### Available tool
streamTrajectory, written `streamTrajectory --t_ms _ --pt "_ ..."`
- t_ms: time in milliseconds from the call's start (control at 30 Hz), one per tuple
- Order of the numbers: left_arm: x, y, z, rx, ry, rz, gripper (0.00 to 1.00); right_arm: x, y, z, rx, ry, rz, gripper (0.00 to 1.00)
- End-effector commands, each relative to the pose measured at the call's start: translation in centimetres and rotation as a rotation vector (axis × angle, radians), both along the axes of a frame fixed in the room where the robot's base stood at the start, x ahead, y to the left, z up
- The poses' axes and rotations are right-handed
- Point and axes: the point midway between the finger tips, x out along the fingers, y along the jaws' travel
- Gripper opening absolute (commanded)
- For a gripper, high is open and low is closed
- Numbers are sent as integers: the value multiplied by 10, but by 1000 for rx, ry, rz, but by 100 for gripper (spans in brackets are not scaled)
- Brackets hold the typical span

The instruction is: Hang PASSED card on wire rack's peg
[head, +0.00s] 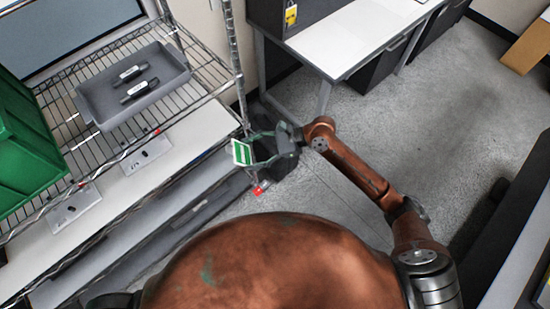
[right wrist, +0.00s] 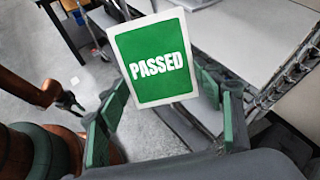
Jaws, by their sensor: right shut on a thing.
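The PASSED card (head: 241,152) is green and white. In the right wrist view the card (right wrist: 152,60) faces the camera, its lettering slightly tilted. My right gripper (head: 268,148) is shut on the card and holds it beside the rack's near right corner. The wire rack (head: 190,85) stands at the left of the head view. Small red-tipped parts show at the rack's front edge (head: 157,132) and below my right gripper (head: 258,190); I cannot tell which is the peg. My left gripper (right wrist: 68,100) shows small in the right wrist view, its jaw state unclear.
A grey tray (head: 92,100) with two dark items and a green bin (head: 30,150) stand on the rack. The rack's corner post (head: 233,50) rises close to my right gripper. A white desk (head: 350,35) is behind. The grey floor (head: 420,120) to the right is clear.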

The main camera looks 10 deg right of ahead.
Motion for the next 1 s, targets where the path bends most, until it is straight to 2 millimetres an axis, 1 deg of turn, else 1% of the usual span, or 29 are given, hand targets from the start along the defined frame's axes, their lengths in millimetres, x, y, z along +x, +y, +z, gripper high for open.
streamTrajectory --t_ms 33,167,267,400,500,600,700,833,1000 --pt "-4 1 -13 1 7 0 22 4 -2 -23 56 11 -88 42" --pt "-9 1 -30 1 15 0 22 26 -12 -53 183 -19 -315 42" --pt "-13 1 -42 1 21 0 22 41 -25 -81 265 -56 -471 42" --pt "-20 1 -60 1 32 1 22 58 -53 -128 358 -123 -679 42" --pt "-23 1 -67 1 38 1 22 64 -72 -152 398 -173 -776 42" --pt "-24 1 -71 1 40 1 22 67 -84 -168 418 -206 -835 42" --pt "-25 1 -73 1 42 1 22 67 -90 -176 432 -225 -864 42" --pt "-26 1 -74 2 43 1 22 68 -94 -182 438 -237 -886 42" --pt "-26 1 -74 1 42 1 22 72 -92 -181 439 -241 -888 42"
